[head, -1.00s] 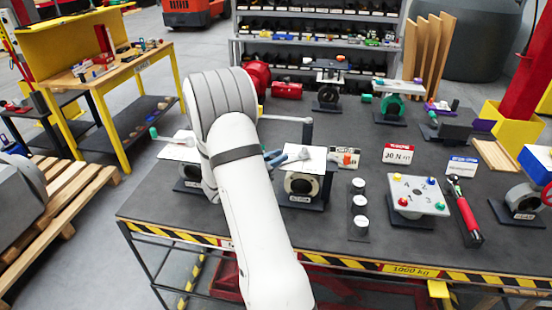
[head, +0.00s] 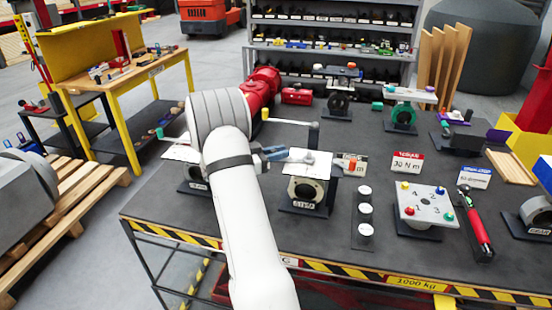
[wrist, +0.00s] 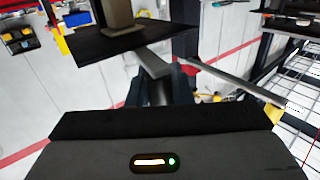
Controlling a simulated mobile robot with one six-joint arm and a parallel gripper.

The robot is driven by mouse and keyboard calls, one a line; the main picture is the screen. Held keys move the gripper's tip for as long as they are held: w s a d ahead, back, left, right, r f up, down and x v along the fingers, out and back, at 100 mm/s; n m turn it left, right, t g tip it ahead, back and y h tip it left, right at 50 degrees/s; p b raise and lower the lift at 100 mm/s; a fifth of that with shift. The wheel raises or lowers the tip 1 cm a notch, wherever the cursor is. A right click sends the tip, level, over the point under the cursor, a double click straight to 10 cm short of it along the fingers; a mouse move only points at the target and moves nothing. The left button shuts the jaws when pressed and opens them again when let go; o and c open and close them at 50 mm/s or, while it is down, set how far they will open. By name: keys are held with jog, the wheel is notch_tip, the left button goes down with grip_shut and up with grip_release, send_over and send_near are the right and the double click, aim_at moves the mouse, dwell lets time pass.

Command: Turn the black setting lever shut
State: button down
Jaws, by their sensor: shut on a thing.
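The valve actuator (head: 306,190) stands near the front edge of the bench, with a white plate on top. A short grey arm of the setting lever (head: 296,156) runs left from a pivot on that plate into my gripper (head: 272,153). My gripper is shut on the lever's end, left of the pivot. In the wrist view, the dark fingers (wrist: 163,84) close at the end of the grey lever arm (wrist: 150,62). The lever's gripped part is hidden between the fingers, so its black colour is hard to make out.
A long pale bar (head: 285,122) with a black post (head: 313,135) stands close behind the valve. Capped cylinders (head: 365,210) and a numbered plate (head: 425,203) stand to the right.

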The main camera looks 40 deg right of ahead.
jog(key=shift+w+d, duration=0.45)
jog(key=shift+d, duration=0.2)
jog(key=c, duration=1.3)
grip_release()
jog(key=b+v, duration=0.2)
jog(key=v, duration=0.5)
jog(key=shift+w+a+b, duration=0.2)
jog(key=shift+a+b, duration=0.15)
jog(key=shift+c, duration=0.2)
